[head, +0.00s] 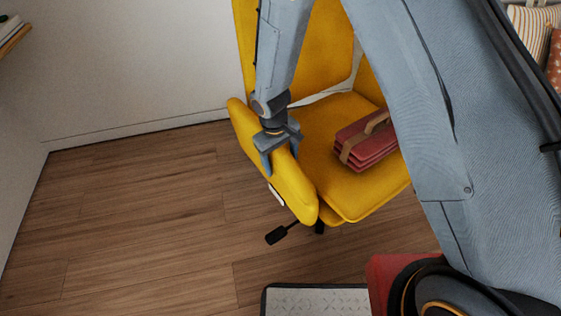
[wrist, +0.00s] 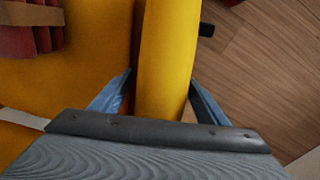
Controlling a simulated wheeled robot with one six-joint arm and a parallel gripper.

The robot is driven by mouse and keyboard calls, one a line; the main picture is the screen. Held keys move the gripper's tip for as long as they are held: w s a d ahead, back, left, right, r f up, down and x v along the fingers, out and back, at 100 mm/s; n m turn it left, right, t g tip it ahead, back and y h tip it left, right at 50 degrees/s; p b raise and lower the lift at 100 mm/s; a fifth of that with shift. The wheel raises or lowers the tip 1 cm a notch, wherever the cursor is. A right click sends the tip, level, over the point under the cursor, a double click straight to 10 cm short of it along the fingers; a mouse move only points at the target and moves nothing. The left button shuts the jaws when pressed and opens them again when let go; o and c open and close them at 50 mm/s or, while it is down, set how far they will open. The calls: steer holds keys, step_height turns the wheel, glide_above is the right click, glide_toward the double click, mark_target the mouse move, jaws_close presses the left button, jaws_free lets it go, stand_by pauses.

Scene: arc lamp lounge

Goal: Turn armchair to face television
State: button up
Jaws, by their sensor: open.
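The yellow armchair (head: 326,187) stands on the wood floor by the wall in the head view, partly hidden behind my arm. Its near armrest (head: 290,190) also shows as a yellow bar in the wrist view (wrist: 166,60). My gripper (head: 279,160) is open, with one finger on each side of this armrest. In the wrist view the fingers (wrist: 160,95) flank the armrest, with a gap showing on the left side; contact on the right is hard to tell. A strapped red bundle (head: 366,139) lies on the seat. The television is not in view.
A dark lever or foot (head: 277,236) sticks out under the chair. A light patterned mat (head: 315,300) lies at the bottom. Cushions (head: 532,25) show at the top right, and a shelf (head: 14,40) at the top left. The floor (head: 140,220) left of the chair is clear.

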steer(key=shift+f, duration=0.25)
steer(key=c, duration=1.5)
